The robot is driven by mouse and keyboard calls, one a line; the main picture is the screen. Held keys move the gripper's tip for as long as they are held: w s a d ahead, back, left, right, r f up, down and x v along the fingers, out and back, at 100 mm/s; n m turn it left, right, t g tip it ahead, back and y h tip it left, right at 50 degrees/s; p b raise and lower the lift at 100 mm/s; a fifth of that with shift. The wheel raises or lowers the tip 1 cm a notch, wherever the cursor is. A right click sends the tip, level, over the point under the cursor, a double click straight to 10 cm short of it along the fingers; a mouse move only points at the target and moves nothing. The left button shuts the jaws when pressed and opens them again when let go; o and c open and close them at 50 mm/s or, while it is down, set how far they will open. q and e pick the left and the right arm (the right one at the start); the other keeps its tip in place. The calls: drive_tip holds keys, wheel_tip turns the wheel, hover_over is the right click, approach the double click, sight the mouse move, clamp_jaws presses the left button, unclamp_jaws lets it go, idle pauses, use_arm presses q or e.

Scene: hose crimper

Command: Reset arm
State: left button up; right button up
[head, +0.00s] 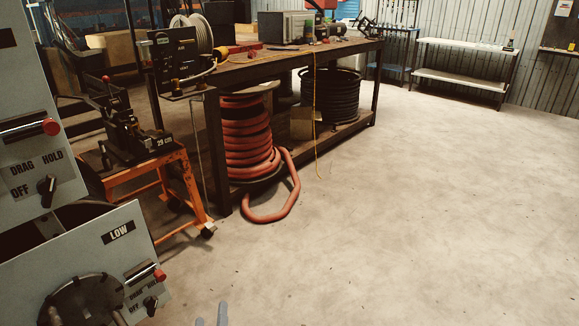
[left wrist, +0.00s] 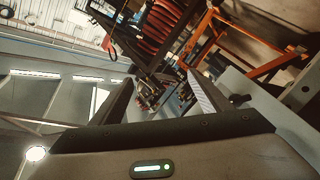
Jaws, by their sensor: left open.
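My left gripper (head: 211,319) shows only as two grey fingertips at the bottom edge of the head view, over bare floor. In the left wrist view, its two dark fingers (left wrist: 158,92) stand apart with nothing held between them. Most of my left arm is out of the head view. My right gripper is in neither view.
Grey control panels (head: 100,245) with knobs and red-tipped levers stand close at the left. Behind them are an orange stand (head: 150,172) and a workbench (head: 270,66) with a red hose coil (head: 246,135) underneath. The concrete floor (head: 410,210) at the right is clear.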

use_arm(q)
drive_tip(key=s+d+f+m+g+h, duration=0.2)
drive_tip(key=s+d+m+g+h, duration=0.1)
drive_tip(key=s+d+m+h, duration=0.3)
drive_tip(key=s+a+f+m+g+y, duration=0.25)
drive_tip(key=s+g, duration=0.25)
drive_tip(key=s, duration=0.8)
drive_tip(key=s+a+f+m+g+y, duration=0.1)
drive_tip(key=s+f+m+g, duration=0.3)
drive_tip(key=s, duration=0.8)
wheel_tip(320, 180, down, 14)
drive_tip(key=p, duration=1.2)
drive_tip(key=shift+a+f+p, duration=0.15)
drive_tip(key=shift+f+p, duration=0.05)
drive_tip(key=shift+p, duration=0.15)
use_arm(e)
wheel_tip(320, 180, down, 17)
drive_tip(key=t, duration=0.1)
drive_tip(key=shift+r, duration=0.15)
use_arm(q)
drive_tip(key=shift+n+h, duration=0.25)
drive_tip(key=shift+n, duration=0.1)
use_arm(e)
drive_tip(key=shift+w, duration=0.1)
